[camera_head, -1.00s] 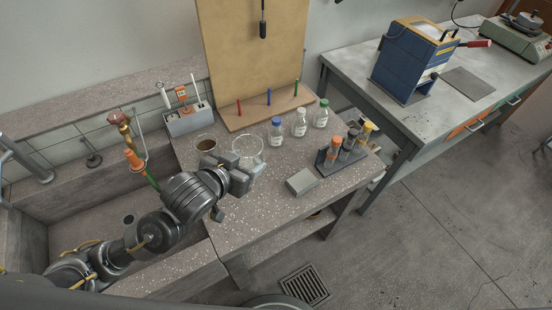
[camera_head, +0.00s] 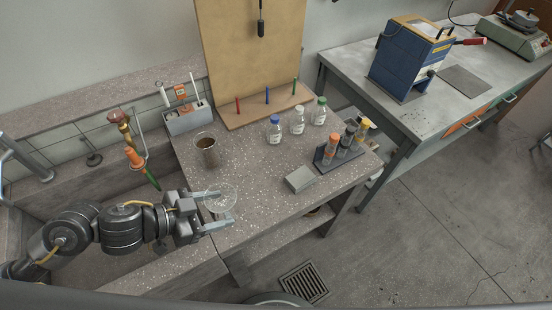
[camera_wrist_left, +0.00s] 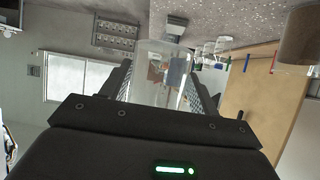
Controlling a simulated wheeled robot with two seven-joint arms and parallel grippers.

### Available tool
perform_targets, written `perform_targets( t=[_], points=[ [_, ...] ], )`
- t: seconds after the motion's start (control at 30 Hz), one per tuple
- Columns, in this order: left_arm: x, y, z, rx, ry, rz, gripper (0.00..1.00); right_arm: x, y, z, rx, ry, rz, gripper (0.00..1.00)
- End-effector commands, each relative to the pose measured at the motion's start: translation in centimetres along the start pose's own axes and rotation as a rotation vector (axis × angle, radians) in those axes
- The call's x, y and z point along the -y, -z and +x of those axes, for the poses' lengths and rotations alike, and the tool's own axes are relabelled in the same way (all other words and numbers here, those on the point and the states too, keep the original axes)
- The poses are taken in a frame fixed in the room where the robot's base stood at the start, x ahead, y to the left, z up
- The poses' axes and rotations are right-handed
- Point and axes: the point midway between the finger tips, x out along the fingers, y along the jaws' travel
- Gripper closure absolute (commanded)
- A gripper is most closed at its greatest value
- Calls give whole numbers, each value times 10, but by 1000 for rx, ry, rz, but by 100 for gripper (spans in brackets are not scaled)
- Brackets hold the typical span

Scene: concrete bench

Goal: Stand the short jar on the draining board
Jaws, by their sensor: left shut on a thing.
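A clear, wide-mouthed glass jar (camera_head: 221,197) is between the fingers of my left gripper (camera_head: 217,208), near the left edge of the bench top. The gripper is shut on it; the fingers lie along either side. The left wrist view shows the clear jar (camera_wrist_left: 160,68) between both fingers. A wooden board with an upright back panel and coloured pegs, seemingly the draining board (camera_head: 240,121), stands at the back of the bench. My right gripper is not in view.
A brown-filled glass (camera_head: 207,152) stands behind the held jar. Three capped bottles (camera_head: 297,124) stand before the board. A grey block (camera_head: 300,179) and a rack of tubes (camera_head: 327,165) are to the right. A sink (camera_head: 75,200) lies left. The middle bench top is clear.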

Motion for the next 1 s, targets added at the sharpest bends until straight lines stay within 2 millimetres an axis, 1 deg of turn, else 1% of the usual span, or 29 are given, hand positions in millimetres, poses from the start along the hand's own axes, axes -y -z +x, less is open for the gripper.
perform_targets(
  t=[0.07,0.17,0.27,0.47,0.5,0.6,0.7,0.83,1.0],
  points=[
    [2,1,2,-1,1,0,81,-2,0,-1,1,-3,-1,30],
    [12,2,14,0,7,-3,81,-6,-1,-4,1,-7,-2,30],
    [27,3,34,0,7,-9,81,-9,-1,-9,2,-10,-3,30],
    [61,0,82,3,5,-17,81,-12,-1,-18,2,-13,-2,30],
    [65,-6,92,5,3,-20,81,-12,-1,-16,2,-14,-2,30],
    [74,-19,112,7,4,-20,81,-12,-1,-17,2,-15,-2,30],
    [80,-27,126,8,5,-18,81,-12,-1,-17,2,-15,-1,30],
    [86,-32,136,6,6,-16,81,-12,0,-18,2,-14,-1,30],
    [87,-34,139,7,6,-14,81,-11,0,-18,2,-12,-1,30]
  ],
)
